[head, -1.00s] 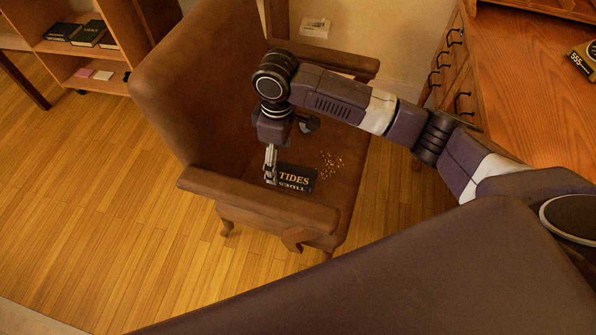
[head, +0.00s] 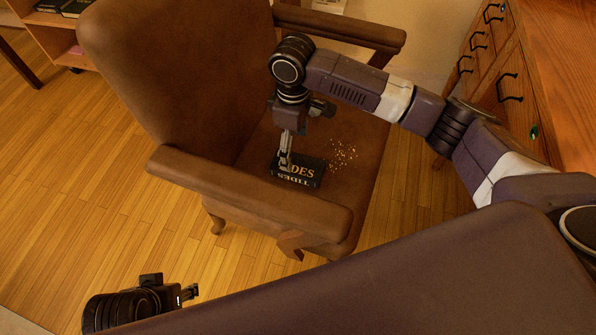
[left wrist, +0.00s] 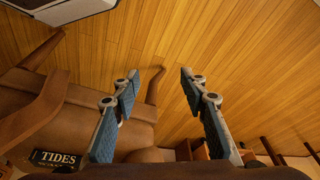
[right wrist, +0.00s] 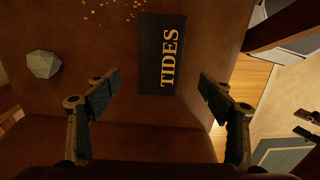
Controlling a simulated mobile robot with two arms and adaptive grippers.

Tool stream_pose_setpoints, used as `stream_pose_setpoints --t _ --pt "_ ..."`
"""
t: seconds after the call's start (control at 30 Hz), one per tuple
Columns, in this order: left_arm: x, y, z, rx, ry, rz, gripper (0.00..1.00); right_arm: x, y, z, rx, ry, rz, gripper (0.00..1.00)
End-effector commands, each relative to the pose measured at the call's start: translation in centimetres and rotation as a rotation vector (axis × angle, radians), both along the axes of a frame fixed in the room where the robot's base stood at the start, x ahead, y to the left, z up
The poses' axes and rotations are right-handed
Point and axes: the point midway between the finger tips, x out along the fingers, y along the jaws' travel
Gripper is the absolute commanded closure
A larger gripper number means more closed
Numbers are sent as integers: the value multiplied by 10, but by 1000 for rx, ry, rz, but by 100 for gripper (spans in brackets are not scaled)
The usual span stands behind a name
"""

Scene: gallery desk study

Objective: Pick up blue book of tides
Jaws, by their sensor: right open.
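The book of tides (head: 310,172), dark with gold "TIDES" lettering, lies flat on the seat of a brown armchair. My right gripper (head: 286,162) points down over the book's left part in the head view and hides some lettering. In the right wrist view the book (right wrist: 158,68) lies ahead of and between the open, empty fingers (right wrist: 160,78); contact is not visible. My left gripper (head: 188,293) is low at the left of the head view, away from the chair. Its fingers (left wrist: 160,78) are apart and empty. The book's corner (left wrist: 55,159) shows at that view's lower left.
The chair's near armrest (head: 250,190) stands between my body and the seat. Gold specks (head: 342,153) lie beside the book. A pale faceted object (right wrist: 43,64) shows in the right wrist view. A wooden desk (head: 560,80) is at right, a bookshelf (head: 60,45) at upper left.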

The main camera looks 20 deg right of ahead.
Motion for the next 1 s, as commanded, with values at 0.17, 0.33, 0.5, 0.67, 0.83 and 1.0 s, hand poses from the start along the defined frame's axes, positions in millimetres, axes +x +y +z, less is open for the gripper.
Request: stream_pose_setpoints --t 0.17,0.33,0.5,0.67,0.83,1.0 --pt "-4 1 13 0 -10 1 60 0 0 -20 -1 2 -1 25" --pt "-6 1 14 0 -11 1 60 0 0 -34 -2 1 0 25" --pt "-6 1 0 0 -11 1 60 2 2 -60 -2 2 0 25" --pt "15 -5 3 -17 -92 -6 60 2 2 -76 -2 0 1 25" --pt "18 -6 6 -19 -105 -6 60 2 2 -77 -1 -1 2 25" --pt "18 -5 6 -19 -104 -6 60 2 2 -76 -1 0 2 38"
